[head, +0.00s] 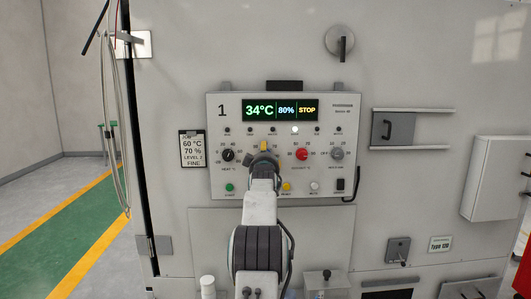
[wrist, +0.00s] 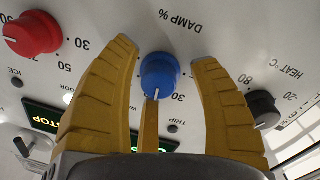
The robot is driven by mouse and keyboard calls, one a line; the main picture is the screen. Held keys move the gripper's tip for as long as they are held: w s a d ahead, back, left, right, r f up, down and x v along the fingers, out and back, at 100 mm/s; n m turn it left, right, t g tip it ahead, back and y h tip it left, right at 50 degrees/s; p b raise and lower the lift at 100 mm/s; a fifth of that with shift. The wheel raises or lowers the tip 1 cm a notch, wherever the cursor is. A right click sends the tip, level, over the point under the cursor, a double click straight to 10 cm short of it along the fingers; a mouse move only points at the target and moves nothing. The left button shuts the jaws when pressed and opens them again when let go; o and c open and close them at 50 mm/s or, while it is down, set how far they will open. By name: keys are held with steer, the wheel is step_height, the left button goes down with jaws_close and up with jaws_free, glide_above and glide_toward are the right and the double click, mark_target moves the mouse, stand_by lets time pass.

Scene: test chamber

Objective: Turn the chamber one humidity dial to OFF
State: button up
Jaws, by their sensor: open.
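The control panel (head: 215,145) marked 1 faces me in the head view. Its blue dial (wrist: 159,76), labelled DAMP %, shows in the wrist view with a white pointer mark on its lower part; an OFF mark is not readable. Contact is not visible. In the head view my gripper (head: 263,148) covers the blue dial. The panel display (head: 280,110) reads 34°C, 80% and STOP.
A black HEAT dial (head: 228,155) is left of my gripper; a red dial (head: 302,154) and a grey dial (head: 336,153) are to its right. A row of buttons lies below. A note card (head: 193,149) hangs left of the panel. A hook handle (head: 352,185) sticks out at the right.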

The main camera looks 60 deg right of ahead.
steer(key=shift+w+d, duration=0.15)
steer(key=shift+d, duration=0.05)
steer(key=shift+o, duration=0.3)
steer(key=shift+a+r, duration=0.1)
jaws_close()
stand_by(0.3)
